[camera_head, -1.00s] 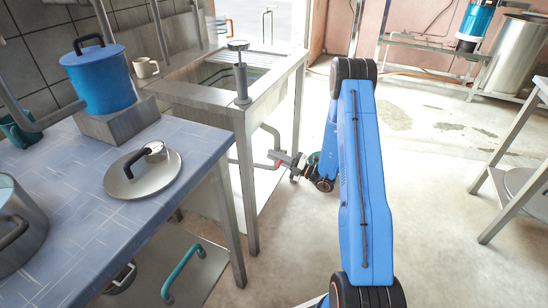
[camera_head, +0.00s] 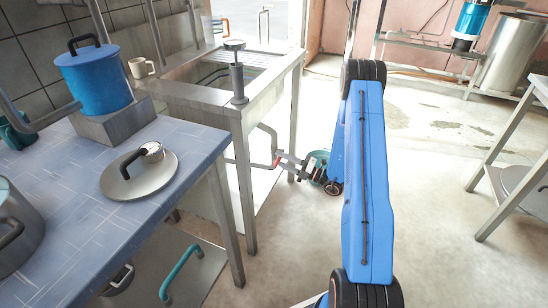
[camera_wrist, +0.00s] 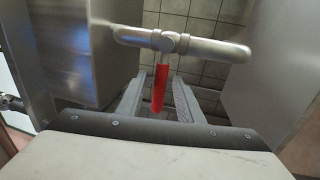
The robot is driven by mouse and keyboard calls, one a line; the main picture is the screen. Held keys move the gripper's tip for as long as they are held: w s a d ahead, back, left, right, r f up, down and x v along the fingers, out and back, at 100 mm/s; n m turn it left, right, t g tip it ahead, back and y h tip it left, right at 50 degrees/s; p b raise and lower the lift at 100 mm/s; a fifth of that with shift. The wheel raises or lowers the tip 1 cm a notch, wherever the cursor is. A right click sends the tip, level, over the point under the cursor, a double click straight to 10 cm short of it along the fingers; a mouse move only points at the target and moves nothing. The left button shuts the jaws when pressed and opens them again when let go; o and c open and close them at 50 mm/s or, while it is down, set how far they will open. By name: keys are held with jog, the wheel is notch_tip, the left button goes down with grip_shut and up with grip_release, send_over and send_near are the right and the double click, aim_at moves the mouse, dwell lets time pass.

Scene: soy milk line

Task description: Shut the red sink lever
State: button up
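The red sink lever (camera_wrist: 159,90) hangs from a valve on a grey pipe (camera_wrist: 205,47) in the wrist view, pointing toward me. My gripper (camera_wrist: 158,82) is open, with one finger on each side of the lever. I see gaps between the lever and both fingers. In the head view, my gripper (camera_head: 288,162) is low beside the sink's front legs, at the drain pipe (camera_head: 268,140). Only a small bit of red shows there, at the fingertips.
The metal sink (camera_head: 205,95) stands above the pipe, and its legs flank the gripper's space. A blue-topped table (camera_head: 75,195) with a pot lid (camera_head: 140,180) is at the left. The floor (camera_head: 430,200) at the right is open up to a metal rack (camera_head: 515,175).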

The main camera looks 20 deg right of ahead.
jog(key=v, duration=1.2)
jog(key=shift+s, duration=0.25)
jog(key=shift+d+f, duration=0.1)
jog(key=shift+d, duration=0.1)
